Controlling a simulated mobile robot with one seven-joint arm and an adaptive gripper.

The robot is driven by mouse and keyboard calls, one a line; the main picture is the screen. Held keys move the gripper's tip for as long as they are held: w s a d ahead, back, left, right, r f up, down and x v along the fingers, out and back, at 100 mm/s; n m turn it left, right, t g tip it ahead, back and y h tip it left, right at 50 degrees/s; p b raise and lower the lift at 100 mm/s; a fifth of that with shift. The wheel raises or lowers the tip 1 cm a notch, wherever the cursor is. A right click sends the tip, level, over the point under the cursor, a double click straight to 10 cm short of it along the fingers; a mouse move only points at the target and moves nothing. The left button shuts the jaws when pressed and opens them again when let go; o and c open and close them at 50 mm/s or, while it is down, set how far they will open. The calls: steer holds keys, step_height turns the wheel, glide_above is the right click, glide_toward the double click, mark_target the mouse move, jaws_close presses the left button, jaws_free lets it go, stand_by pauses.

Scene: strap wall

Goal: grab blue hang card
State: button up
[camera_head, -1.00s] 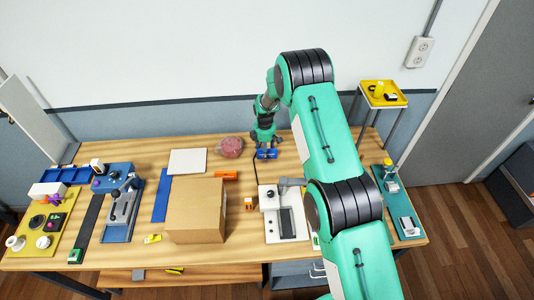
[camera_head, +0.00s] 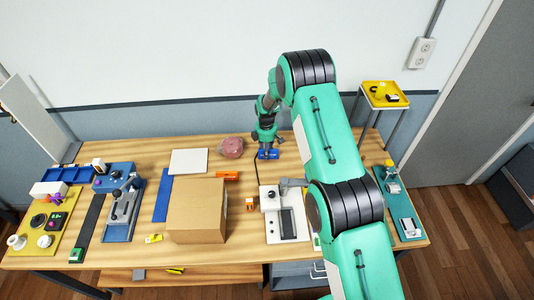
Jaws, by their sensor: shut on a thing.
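My gripper (camera_head: 266,145) is at the back of the wooden table, right of the pinkish-red round thing, pointing down. It is shut on a small blue thing (camera_head: 268,155), which looks like the blue hang card. The card shows just below the fingers, at or close to the table top. The fingertips are too small to make out, and part of the card is hidden by them.
A cardboard box (camera_head: 197,212) stands mid-table, with an orange block (camera_head: 228,175) behind it. A white device (camera_head: 285,222) stands in front of my gripper. A pinkish-red thing (camera_head: 231,147) and white square (camera_head: 188,161) lie to the left. A yellow-topped stand (camera_head: 385,95) is behind right.

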steer(key=shift+r+b, duration=0.3)
steer(key=shift+r, duration=4.7)
